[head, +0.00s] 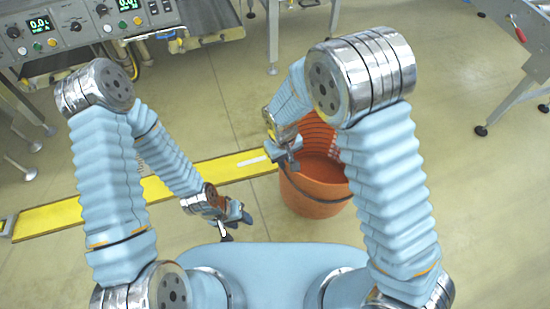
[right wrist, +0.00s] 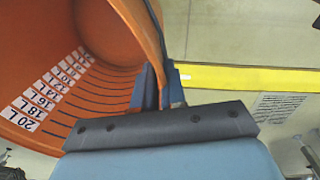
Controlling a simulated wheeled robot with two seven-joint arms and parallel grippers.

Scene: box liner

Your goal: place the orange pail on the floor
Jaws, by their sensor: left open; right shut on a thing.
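The orange pail (head: 315,192) is at the centre right of the head view, upright or nearly so, with a dark handle hanging across its front. My right gripper (head: 290,163) is shut on its left rim. In the right wrist view, the two fingers (right wrist: 160,88) pinch the wall of the pail (right wrist: 100,95), whose inside shows litre marks up to 20 L. I cannot tell whether its base touches the floor.
A yellow floor strip (head: 60,217) runs behind the pail; it also shows in the right wrist view (right wrist: 240,78). A machine with a control panel (head: 60,40) stands at the back left. A metal frame (head: 515,80) stands at the right. The floor (head: 480,200) right of my right arm is clear.

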